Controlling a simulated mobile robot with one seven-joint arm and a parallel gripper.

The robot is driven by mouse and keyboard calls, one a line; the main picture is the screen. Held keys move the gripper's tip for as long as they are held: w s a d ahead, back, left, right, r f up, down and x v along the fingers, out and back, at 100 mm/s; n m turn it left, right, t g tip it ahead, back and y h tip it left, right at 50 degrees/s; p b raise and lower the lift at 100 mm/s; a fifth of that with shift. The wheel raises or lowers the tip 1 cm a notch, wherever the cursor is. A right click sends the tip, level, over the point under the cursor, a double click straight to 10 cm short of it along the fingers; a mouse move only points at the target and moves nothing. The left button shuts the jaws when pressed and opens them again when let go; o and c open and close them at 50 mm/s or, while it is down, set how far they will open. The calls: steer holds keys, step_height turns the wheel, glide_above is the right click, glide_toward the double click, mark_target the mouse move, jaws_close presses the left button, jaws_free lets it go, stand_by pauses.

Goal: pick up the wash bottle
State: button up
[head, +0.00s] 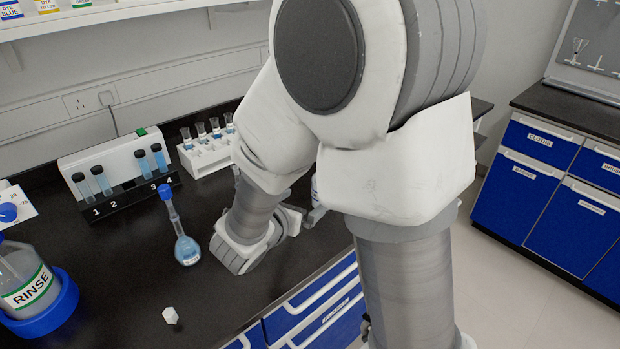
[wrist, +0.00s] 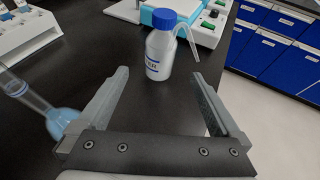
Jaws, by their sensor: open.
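The wash bottle (wrist: 160,52) shows in the wrist view. It is a white bottle with a blue cap, a bent spout pointing right and a label on its front. It stands upright on the black bench top, ahead of my gripper (wrist: 166,82). My gripper is open and empty, and the bottle lies beyond its fingertips, roughly between their lines.
A blue-stoppered flask (head: 187,248) stands left of my gripper, close to the left finger in the wrist view (wrist: 64,122). A tube rack (head: 208,158), a RINSE bottle (head: 30,280) and a small white block (head: 170,315) are on the bench. A white-and-teal device (wrist: 190,18) stands behind the wash bottle.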

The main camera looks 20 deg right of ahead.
mark_target(319, 188)
steer(key=b+x, duration=0.1)
steer(key=x, duration=1.1)
steer(key=shift+d+f+b, duration=0.1)
steer(key=shift+d+b, duration=0.1)
steer(key=shift+b, duration=0.1)
steer(key=shift+c, duration=0.3)
steer(key=c, duration=0.7)
steer(key=shift+c, duration=0.8)
